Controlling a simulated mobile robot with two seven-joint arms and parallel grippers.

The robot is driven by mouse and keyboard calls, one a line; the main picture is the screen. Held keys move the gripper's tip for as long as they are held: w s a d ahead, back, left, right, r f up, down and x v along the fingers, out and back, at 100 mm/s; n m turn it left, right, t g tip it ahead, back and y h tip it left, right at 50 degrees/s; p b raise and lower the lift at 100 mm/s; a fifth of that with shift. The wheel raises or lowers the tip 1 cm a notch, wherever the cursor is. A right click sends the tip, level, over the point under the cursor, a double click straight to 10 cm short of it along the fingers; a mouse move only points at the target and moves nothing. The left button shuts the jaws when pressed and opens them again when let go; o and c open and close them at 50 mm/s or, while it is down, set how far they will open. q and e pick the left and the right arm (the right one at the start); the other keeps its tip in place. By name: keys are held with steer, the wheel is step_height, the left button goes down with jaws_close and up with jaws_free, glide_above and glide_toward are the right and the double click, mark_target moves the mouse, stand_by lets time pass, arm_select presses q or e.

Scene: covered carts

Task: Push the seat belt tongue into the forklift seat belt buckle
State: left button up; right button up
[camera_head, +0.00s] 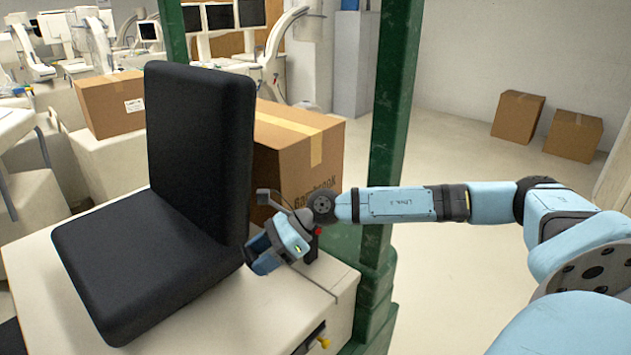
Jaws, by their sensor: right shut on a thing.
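The forklift seat (200,150) is black, with an upright back and a flat cushion, on a cream body. My right gripper (262,262) is beside the seat's right edge, low over the cream top, its fingers pointing down and left. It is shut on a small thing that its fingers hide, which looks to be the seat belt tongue. A small dark part with a red top (317,232), which may be the buckle, shows just right of the gripper. I cannot tell whether tongue and buckle touch. My left gripper is not in view.
Green posts (392,110) rise behind and right of the seat. A cardboard box (310,165) stands close behind the gripper, and another box (110,103) is at the left. A yellow-tipped lever (320,338) sticks out at the front. Open floor lies to the right.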

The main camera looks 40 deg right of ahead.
steer(key=w+d+r+m+t+h, duration=0.1)
steer(key=d+r+m+t+h, duration=0.1)
steer(key=d, duration=0.4)
steer(key=w+d+r+m+t+h+p, duration=0.1)
steer(key=d+r+m+t+h, duration=0.2)
steer(key=d+m+t, duration=0.3)
steer(key=w+d+r+m+t+h, duration=0.1)
steer(key=d+r+m+t+h, duration=0.1)
steer(key=d+m+t+h, duration=0.2)
steer(key=d+t, duration=0.1)
steer(key=d, duration=0.2)
steer(key=shift+w+r, duration=0.15)
steer(key=shift+r, duration=0.2)
steer(key=shift+f+b, duration=2.3)
steer(key=shift+f, duration=0.6)
steer(key=shift+f+b, duration=1.65)
steer(key=shift+f, duration=0.4)
steer(key=o, duration=1)
